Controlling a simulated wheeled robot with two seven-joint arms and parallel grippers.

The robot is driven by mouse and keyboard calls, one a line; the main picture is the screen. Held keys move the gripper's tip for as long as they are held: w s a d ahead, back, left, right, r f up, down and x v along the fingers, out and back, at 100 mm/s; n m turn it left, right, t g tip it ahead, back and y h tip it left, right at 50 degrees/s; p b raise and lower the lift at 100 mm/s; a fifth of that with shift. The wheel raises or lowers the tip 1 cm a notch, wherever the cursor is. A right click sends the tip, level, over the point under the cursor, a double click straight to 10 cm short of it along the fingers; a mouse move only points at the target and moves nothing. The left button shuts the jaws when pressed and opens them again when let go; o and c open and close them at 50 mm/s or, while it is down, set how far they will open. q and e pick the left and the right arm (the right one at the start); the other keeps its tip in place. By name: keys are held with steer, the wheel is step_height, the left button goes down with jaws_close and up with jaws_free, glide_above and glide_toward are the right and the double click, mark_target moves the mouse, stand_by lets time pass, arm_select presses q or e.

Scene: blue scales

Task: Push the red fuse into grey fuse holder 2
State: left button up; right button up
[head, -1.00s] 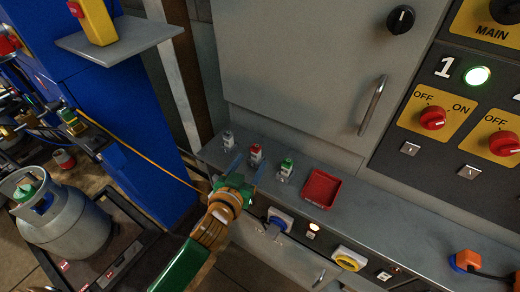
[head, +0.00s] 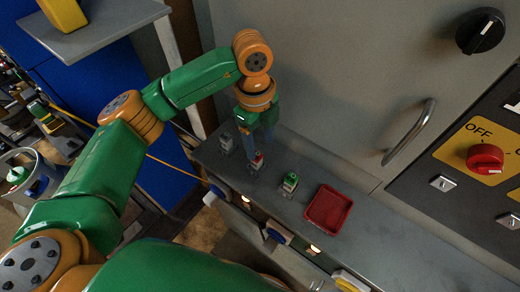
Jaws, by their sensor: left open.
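The red fuse (head: 257,161), a small pale body with a red top, stands on the grey ledge (head: 390,245) between a grey fuse and a green one. My left gripper (head: 257,148) points down over it from above. Its bluish fingers are open, one on each side of the red fuse's top as seen here; I cannot tell whether they touch it. No fuse holder marked 2 can be made out in this view. My right gripper is not in view.
The grey fuse (head: 226,142) stands to the left and the green fuse (head: 289,183) to the right, both close. A red tray (head: 328,209) lies further right. The cabinet door with its handle (head: 410,133) rises behind the ledge.

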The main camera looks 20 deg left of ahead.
mark_target(257, 162)
arm_select(q)
steer(key=shift+w+a+r+n+y, duration=0.1)
steer(key=shift+a+r+n+y, duration=0.1)
steer(key=shift+a, duration=0.2)
steer(key=shift+w+a+r+n+y, duration=0.1)
steer(key=shift+a+y, duration=0.1)
steer(key=shift+a, duration=0.15)
steer(key=shift+s, duration=0.1)
steer(key=shift+f, duration=0.1)
steer(key=shift+d+f, duration=0.1)
steer(key=shift+f, duration=0.8)
steer(key=shift+s+d+f+p, duration=0.15)
steer(key=shift+f+p, duration=0.2)
steer(key=shift+p, duration=0.25)
step_height(257, 162, down, 4)
steer(key=shift+s+d+r+p, duration=0.1)
steer(key=shift+s+p, duration=0.05)
steer(key=shift+p, duration=0.35)
steer(key=shift+f, duration=0.35)
